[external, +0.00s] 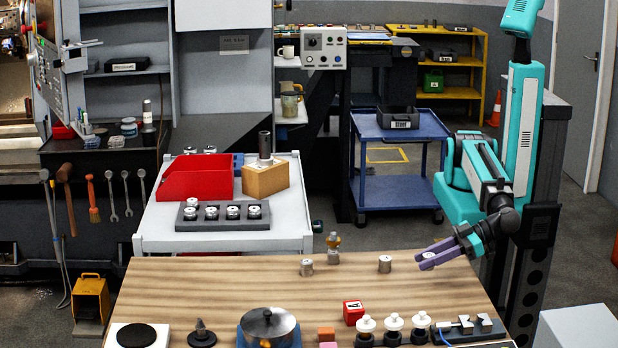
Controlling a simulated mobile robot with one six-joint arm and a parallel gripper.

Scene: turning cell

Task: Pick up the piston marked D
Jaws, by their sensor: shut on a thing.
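My gripper (424,255), with purple fingers, reaches in from the right over the far right part of the wooden table. It is shut on a small metal piston (428,261) with a pale top. The piston is low at the table, and I cannot tell whether it touches the surface. Its mark is too small to read. Two similar metal pistons stand apart on the table to the left, a nearer one (385,264) and a farther one (306,267). Their marks are also unreadable.
The wooden table (220,285) is clear at its left middle. A brass-coloured part (333,248) stands at the back. Behind, a white cart (160,233) holds a dark tray (190,225).

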